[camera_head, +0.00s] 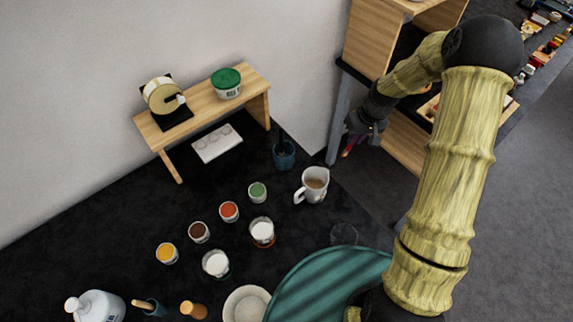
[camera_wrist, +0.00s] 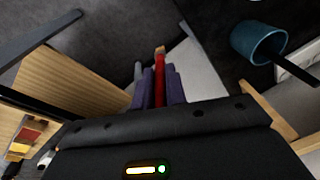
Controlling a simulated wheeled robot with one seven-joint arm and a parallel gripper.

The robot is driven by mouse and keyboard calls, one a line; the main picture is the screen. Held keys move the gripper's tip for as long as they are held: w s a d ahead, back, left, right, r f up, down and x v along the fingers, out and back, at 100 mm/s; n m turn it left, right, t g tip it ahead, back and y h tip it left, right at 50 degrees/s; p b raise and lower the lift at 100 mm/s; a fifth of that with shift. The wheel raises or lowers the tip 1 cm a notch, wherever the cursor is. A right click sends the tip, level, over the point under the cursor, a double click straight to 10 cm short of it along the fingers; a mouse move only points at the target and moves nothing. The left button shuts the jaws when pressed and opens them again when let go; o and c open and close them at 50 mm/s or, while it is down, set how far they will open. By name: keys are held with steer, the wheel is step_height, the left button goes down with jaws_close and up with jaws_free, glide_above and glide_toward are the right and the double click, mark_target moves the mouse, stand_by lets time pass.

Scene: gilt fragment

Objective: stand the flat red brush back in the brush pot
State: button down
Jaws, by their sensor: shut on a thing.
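My gripper (camera_wrist: 159,90) is shut on the flat red brush (camera_wrist: 160,78), which lies between its purple fingers with a tan end pointing away in the wrist view. In the head view my gripper (camera_head: 351,149) is beside the wooden shelf, right of the brush pot and apart from it. The blue brush pot (camera_head: 284,158) stands upright on the black table, with a dark handle rising from it. The pot also shows at the upper right in the wrist view (camera_wrist: 252,47). The brush is too small to make out clearly in the head view.
A white jug (camera_head: 312,188) stands close below the pot. Several small paint jars, such as a green one (camera_head: 257,192), are further left and below. A wooden bench (camera_head: 205,108) stands behind, and a wooden shelf unit (camera_head: 371,40) is near my arm.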

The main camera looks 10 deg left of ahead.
steer(key=s+a+r+n+h, duration=0.1)
steer(key=s+a+r, duration=0.1)
steer(key=a+r, duration=0.6)
steer(key=s+a+r+n+b, duration=0.1)
steer(key=s+a+r+n, duration=0.1)
steer(key=a+r, duration=0.6)
steer(key=a, duration=0.4)
steer(key=shift+a+n+g+h, duration=0.2)
steer(key=shift+n+g+h, duration=0.1)
steer(key=shift+g+h, duration=0.1)
step_height(320, 180, down, 14)
steer(key=p, duration=0.3)
steer(key=shift+p, duration=0.3)
steer(key=shift+r, duration=0.1)
steer(key=shift+f+p, duration=0.75)
steer(key=shift+f, duration=1.35)
steer(key=shift+f, duration=0.15)
